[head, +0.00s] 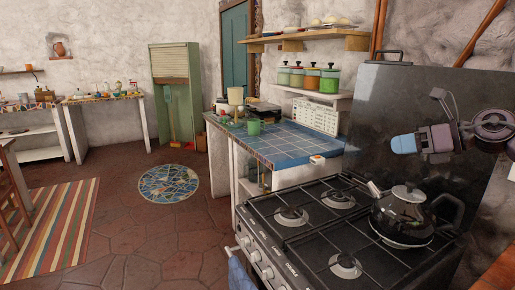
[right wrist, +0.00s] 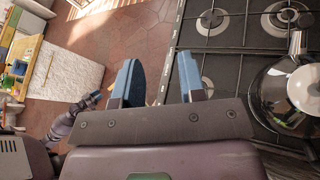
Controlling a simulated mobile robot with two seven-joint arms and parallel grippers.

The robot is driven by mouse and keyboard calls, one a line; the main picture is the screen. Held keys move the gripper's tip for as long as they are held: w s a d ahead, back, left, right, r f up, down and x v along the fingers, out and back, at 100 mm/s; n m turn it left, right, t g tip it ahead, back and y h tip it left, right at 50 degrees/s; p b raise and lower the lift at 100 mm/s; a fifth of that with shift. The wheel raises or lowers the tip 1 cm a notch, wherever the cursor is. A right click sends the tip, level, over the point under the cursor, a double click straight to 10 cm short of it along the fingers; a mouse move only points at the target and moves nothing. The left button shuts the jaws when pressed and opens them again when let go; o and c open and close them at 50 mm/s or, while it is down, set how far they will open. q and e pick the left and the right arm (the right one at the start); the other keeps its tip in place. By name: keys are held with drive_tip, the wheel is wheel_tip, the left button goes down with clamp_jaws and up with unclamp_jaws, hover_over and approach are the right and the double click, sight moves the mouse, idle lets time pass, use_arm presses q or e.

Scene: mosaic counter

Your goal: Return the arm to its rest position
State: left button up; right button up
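The kettle also shows there at the right edge (right wrist: 300,90), apart from the fingers. My left arm is not in the head view. A small purple part with a blue tip, seemingly my left gripper (right wrist: 88,103), shows in the right wrist view, too small to read.
The gas stove (head: 315,232) has several burners, with the kettle standing on its right side. A blue tiled counter (head: 280,143) with a green mug (head: 254,127) lies beyond it. A wall shelf (head: 310,40) hangs above. The floor left of the stove is clear around a round mosaic (head: 169,183).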

drive_tip(key=s+a+f+m+t+y, duration=0.1)
drive_tip(key=a+f+m+t, duration=0.1)
drive_tip(key=a+f+m, duration=0.3)
drive_tip(key=s+a+f+m+t+y, duration=0.1)
drive_tip(key=a+f+m+t, duration=0.25)
drive_tip(key=f, duration=0.45)
drive_tip(key=s+d+f+m+g+h, duration=0.1)
drive_tip(key=s+f+m+h, duration=0.65)
drive_tip(key=f+m, duration=0.35)
drive_tip(key=s+d+f+m+h, duration=0.2)
drive_tip(key=s+f+m+h, duration=0.55)
drive_tip(key=m, duration=0.55)
drive_tip(key=s+a+f+m+g+y, duration=0.1)
drive_tip(key=s+f+m+g, duration=0.25)
drive_tip(key=s, duration=0.55)
drive_tip(key=s+a+f+m+g, duration=0.2)
drive_tip(key=s+f+m+g, duration=0.15)
drive_tip(key=s, duration=0.45)
drive_tip(key=s+a+f+m+g+y, duration=0.1)
drive_tip(key=s+f+m+g, duration=0.15)
drive_tip(key=s+g, duration=0.45)
drive_tip(key=w+f+n+t+p, duration=0.1)
drive_tip(key=w+f+t, duration=0.5)
drive_tip(key=t, duration=0.5)
drive_tip(key=shift+w+a+f+y, duration=0.3)
drive_tip(key=shift+w+a+y, duration=0.1)
drive_tip(key=shift+w, duration=0.15)
